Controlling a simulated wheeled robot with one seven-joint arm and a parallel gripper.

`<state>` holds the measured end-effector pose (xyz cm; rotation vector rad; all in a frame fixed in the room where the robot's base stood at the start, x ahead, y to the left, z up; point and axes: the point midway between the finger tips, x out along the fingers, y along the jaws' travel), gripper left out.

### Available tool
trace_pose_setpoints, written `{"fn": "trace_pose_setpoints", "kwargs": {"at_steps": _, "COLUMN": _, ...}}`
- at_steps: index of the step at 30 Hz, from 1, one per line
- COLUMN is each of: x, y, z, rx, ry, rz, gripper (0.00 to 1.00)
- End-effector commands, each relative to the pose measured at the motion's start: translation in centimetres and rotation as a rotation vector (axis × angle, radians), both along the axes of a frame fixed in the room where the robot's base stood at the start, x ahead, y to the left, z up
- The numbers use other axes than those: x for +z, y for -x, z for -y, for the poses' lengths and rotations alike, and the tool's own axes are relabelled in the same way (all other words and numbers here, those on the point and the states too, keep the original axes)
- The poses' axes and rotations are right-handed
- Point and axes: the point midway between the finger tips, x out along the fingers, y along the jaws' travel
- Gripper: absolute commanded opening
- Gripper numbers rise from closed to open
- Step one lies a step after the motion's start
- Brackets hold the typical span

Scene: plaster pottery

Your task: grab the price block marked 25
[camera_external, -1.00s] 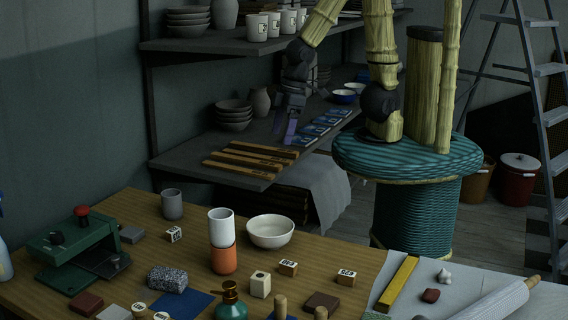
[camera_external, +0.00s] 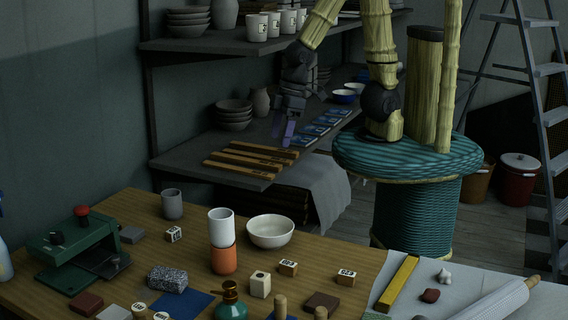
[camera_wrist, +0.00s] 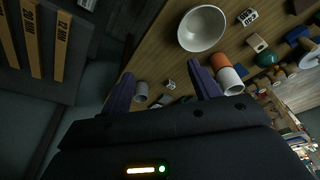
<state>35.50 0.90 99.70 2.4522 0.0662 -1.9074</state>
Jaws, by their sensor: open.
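Small wooden price blocks with white printed faces lie on the wooden worktable: one at the left (camera_external: 173,235), one in the middle (camera_external: 288,269) and one at the right (camera_external: 346,278). Their numbers are too small to read, so I cannot tell which is marked 25. The wrist view shows one printed block (camera_wrist: 171,84) between the fingers in the picture, well beyond them, and another (camera_wrist: 247,16) at the top right. My gripper (camera_external: 284,133) is open and empty, with purple fingers, above the lower shelf's front. Its fingers (camera_wrist: 163,90) also show in the wrist view.
A white cup stacked on an orange cup (camera_external: 223,258), a white bowl (camera_external: 271,236) and a grey cup (camera_external: 172,204) stand near the blocks. A green press (camera_external: 80,248) is at the left. The shelf (camera_external: 178,163) holds wooden strips and bowls.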

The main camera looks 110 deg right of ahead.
Motion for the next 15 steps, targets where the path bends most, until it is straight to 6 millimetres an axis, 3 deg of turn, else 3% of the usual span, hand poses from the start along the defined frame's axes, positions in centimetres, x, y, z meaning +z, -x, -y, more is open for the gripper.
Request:
{"fn": "trace_pose_setpoints", "kwargs": {"at_steps": 9, "x": -4.6, "y": -4.7, "z": -7.7, "rx": 0.433, "ry": 0.078, "rz": 0.115, "gripper": 0.62}}
{"fn": "trace_pose_setpoints", "kwargs": {"at_steps": 15, "x": -8.2, "y": -6.2, "z": -12.7, "rx": 0.732, "ry": 0.215, "rz": 0.213, "gripper": 0.62}}
